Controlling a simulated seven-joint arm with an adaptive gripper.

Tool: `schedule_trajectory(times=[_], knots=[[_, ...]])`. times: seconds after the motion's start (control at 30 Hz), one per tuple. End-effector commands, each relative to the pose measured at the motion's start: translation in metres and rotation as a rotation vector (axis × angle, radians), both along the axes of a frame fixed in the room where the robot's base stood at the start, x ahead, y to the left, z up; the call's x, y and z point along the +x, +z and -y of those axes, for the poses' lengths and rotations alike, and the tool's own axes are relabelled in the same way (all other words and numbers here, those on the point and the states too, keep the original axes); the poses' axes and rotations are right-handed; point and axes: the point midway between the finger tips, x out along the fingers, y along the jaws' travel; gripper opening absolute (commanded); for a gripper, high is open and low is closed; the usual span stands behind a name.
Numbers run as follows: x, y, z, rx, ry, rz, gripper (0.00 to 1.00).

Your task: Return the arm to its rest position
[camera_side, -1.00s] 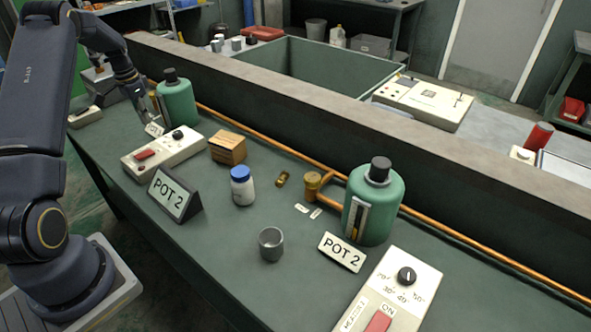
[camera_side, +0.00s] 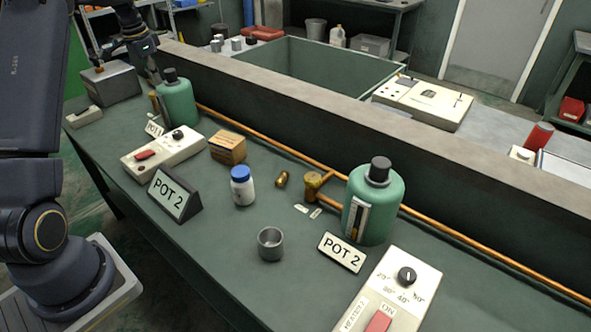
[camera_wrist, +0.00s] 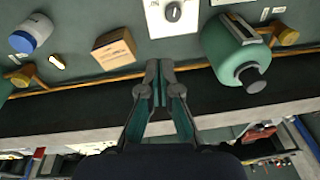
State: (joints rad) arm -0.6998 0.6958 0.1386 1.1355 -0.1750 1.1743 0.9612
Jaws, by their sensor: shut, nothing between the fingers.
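My gripper (camera_side: 152,72) is raised at the upper left in the side view, above and behind the far green canister (camera_side: 177,102). In the wrist view my gripper (camera_wrist: 158,72) has its fingers together and holds nothing. The upper arm link fills the left edge of the side view. In the wrist view a green canister (camera_wrist: 228,45) is right of the fingers and a white control box (camera_wrist: 172,15) is beyond them, both apart from the fingers.
On the green bench stand a wooden block (camera_side: 228,147), a blue-capped bottle (camera_side: 242,187), a metal cup (camera_side: 270,243), a POT 2 sign (camera_side: 174,194) and a near green canister (camera_side: 373,205). A copper pipe (camera_side: 440,232) runs along the low wall (camera_side: 330,108).

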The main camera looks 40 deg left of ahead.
Motion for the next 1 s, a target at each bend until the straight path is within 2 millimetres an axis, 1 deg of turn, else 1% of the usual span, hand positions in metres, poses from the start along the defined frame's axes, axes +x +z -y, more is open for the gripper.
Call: schedule_trajectory(times=[0.03, 0.07, 0.1, 0.17, 0.2, 0.27, 0.3, 0.37, 0.4, 0.43, 0.47, 0.5, 0.57, 0.6, 0.67, 0.7, 0.77, 0.8, 0.9, 0.93, 1.0], knots=[[0.014, 0.034, 0.028, 0.024, -0.053, 0.041, 0.0], [0.019, 0.052, 0.046, 0.035, -0.084, 0.061, 0.0], [0.022, 0.074, 0.072, 0.049, -0.125, 0.088, 0.0], [0.022, 0.105, 0.113, 0.064, -0.175, 0.128, 0.0], [0.019, 0.122, 0.141, 0.07, -0.201, 0.154, 0.0], [0.008, 0.144, 0.181, 0.075, -0.233, 0.191, 0.0], [-0.002, 0.156, 0.206, 0.076, -0.248, 0.214, 0.0], [-0.02, 0.169, 0.243, 0.073, -0.267, 0.25, 0.0], [-0.035, 0.175, 0.265, 0.07, -0.275, 0.272, 0.0], [-0.047, 0.177, 0.281, 0.067, -0.281, 0.288, 0.0], [-0.059, 0.178, 0.296, 0.062, -0.283, 0.303, 0.0], [-0.077, 0.178, 0.314, 0.053, -0.284, 0.322, 0.0], [-0.104, 0.172, 0.338, 0.04, -0.28, 0.347, 0.0], [-0.122, 0.165, 0.351, 0.03, -0.27, 0.362, 0.0], [-0.148, 0.151, 0.366, 0.011, -0.246, 0.377, 0.0], [-0.163, 0.139, 0.373, 0.0, -0.226, 0.384, 0.0], [-0.183, 0.119, 0.38, -0.019, -0.18, 0.385, 0.0], [-0.193, 0.105, 0.381, -0.029, -0.143, 0.377, 0.0], [-0.208, 0.073, 0.379, -0.053, -0.027, 0.332, 0.0], [-0.209, 0.068, 0.378, -0.06, 0.005, 0.325, 0.0], [-0.206, 0.069, 0.377, -0.075, 0.056, 0.338, 0.0]])
